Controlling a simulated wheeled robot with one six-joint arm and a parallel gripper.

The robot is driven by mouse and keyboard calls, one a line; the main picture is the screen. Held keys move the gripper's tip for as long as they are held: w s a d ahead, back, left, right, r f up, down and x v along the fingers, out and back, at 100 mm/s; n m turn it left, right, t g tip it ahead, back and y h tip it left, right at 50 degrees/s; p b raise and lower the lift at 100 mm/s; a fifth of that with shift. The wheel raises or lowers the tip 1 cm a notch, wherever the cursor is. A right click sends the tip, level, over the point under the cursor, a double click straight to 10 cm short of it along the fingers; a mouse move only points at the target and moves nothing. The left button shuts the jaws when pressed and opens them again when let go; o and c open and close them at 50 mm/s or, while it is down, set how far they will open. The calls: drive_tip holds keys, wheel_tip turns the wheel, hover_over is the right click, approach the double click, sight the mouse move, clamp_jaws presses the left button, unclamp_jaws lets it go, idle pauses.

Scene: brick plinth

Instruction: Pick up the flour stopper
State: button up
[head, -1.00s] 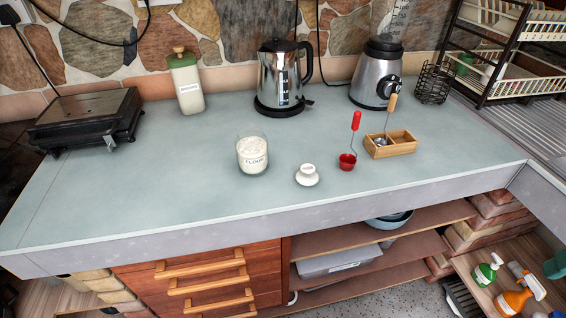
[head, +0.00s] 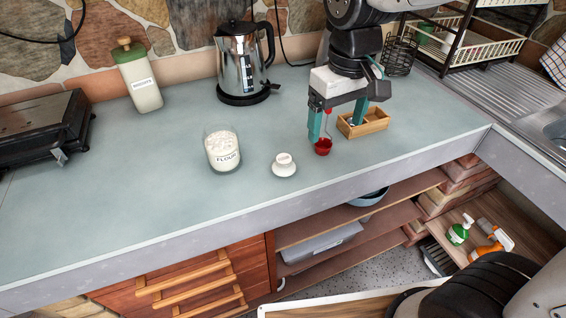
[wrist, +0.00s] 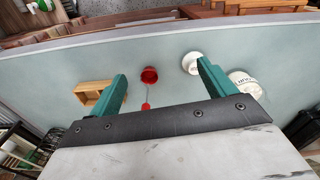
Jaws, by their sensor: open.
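The flour stopper (head: 284,165) is a white round lid with a knob, lying on the counter near its front edge. The flour jar (head: 222,150), glass and full of white flour, stands open to its left. My gripper (head: 335,122) is open and empty above the counter, to the right of the stopper and over the red scoop (head: 323,147). In the wrist view the stopper (wrist: 191,63) shows just beyond the right fingertip, and my gripper (wrist: 158,80) has its green fingers wide apart. The jar (wrist: 243,84) is partly hidden by the right finger there.
A wooden divided box (head: 366,124) stands right of the scoop. The counter around the stopper is mostly clear.

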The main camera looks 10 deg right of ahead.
drive_tip(key=n, duration=0.2)
hover_over(284, 159)
drive_tip(key=f, duration=0.5)
drive_tip(key=shift+d+f, duration=0.1)
drive_tip(key=shift+d, duration=0.2)
drive_tip(key=f, duration=0.8)
drive_tip(key=shift+a+f, duration=0.1)
drive_tip(key=shift+a, duration=0.2)
drive_tip(key=c, duration=1.1)
